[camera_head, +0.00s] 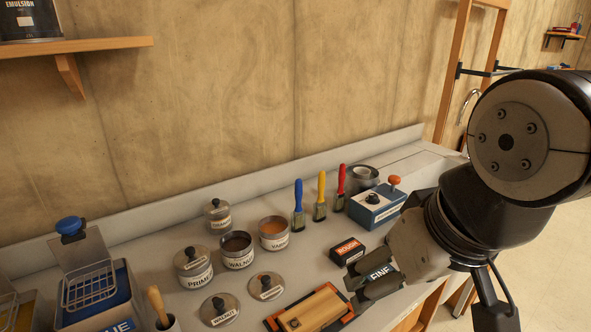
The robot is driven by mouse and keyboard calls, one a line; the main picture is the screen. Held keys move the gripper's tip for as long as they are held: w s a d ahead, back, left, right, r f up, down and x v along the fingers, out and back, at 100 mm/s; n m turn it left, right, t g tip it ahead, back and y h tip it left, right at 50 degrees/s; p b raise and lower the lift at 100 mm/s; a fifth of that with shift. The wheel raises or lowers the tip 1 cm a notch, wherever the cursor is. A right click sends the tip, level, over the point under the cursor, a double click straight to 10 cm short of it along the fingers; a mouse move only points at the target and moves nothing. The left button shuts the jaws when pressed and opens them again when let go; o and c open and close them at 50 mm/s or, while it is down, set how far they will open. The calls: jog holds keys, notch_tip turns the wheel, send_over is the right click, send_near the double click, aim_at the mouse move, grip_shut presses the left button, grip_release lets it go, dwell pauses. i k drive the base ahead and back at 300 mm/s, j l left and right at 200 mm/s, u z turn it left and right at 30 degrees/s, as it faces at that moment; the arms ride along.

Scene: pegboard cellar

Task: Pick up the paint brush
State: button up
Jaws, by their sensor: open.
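Three paint brushes stand upright in a row at the back of the bench: a blue-handled brush (298,205), a yellow-handled brush (320,197) and a red-handled brush (341,187). A light wooden handle (157,305) also sticks up from a white cup at the lower left; I cannot tell what tool it belongs to. My gripper (355,290) is open at the right front of the bench, in front of the brushes and apart from them. Its fingers overlap a block marked FINE in the picture. I cannot tell whether they touch it.
Open tins and lids, such as the WALNUT tin (238,257), stand left of the brushes. A blue box with an orange knob (376,207) is right of them. A block marked ROUGH (347,251) and a wooden sanding block (315,310) lie in front.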

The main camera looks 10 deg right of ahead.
aim_at(340, 195)
jog(key=z, duration=0.3)
jog(key=i+l+u, duration=0.25)
jog(key=l, duration=0.3)
jog(key=i+l+u, duration=0.1)
jog(key=l+u, duration=0.15)
jog(key=l, duration=0.35)
jog(key=i+l+u, duration=0.1)
jog(key=l+u, duration=0.15)
jog(key=l, duration=0.35)
jog(key=l+u, duration=0.25)
jog(key=l, duration=0.35)
